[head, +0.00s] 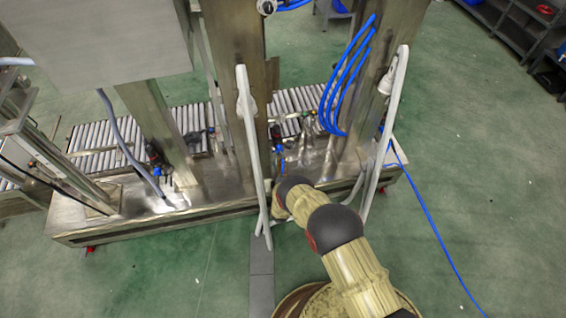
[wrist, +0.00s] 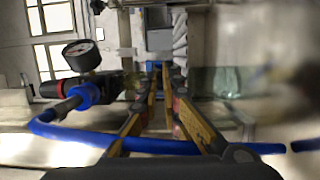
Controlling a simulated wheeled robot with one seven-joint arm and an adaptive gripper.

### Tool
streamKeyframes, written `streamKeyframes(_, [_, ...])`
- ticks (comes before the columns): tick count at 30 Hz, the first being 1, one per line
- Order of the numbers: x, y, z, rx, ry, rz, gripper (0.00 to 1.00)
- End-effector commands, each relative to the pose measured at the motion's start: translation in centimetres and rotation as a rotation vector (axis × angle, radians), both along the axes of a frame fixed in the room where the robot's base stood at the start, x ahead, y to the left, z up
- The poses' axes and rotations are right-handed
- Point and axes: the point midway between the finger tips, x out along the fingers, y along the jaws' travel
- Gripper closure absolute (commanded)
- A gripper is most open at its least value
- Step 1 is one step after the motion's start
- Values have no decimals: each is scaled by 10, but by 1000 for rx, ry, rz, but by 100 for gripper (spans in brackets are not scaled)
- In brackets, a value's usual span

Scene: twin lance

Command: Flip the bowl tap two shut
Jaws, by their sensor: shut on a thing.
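My gripper (wrist: 161,72) fills the middle of the wrist view, its two tan and dark fingers closing together toward the tips. They are shut on a small part, which I take to be the handle of bowl tap two; it is too small and covered to make out clearly. The tap's body and its lever angle cannot be told. In the head view my arm reaches to the front edge of the metal machine base, near the middle post, and hides the gripper.
A pressure gauge (wrist: 81,55) with a red-and-black regulator (wrist: 75,88) stands close left of my fingers. White upright pipes (head: 252,150) and blue hoses (head: 348,75) flank the arm. A roller conveyor (head: 95,137) lies behind; green floor is open in front.

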Motion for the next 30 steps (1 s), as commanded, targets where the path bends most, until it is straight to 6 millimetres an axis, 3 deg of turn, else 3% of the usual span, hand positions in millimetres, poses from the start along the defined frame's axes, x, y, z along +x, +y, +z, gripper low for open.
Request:
streamKeyframes(16, [-2,1,-2,-1,5,-26,100])
streamKeyframes(17, [-2,1,-2,-1,5,-26,94])
streamKeyframes(24, [-1,1,-1,0,3,-26,80])
streamKeyframes(30, [-1,1,0,0,2,-26,76])
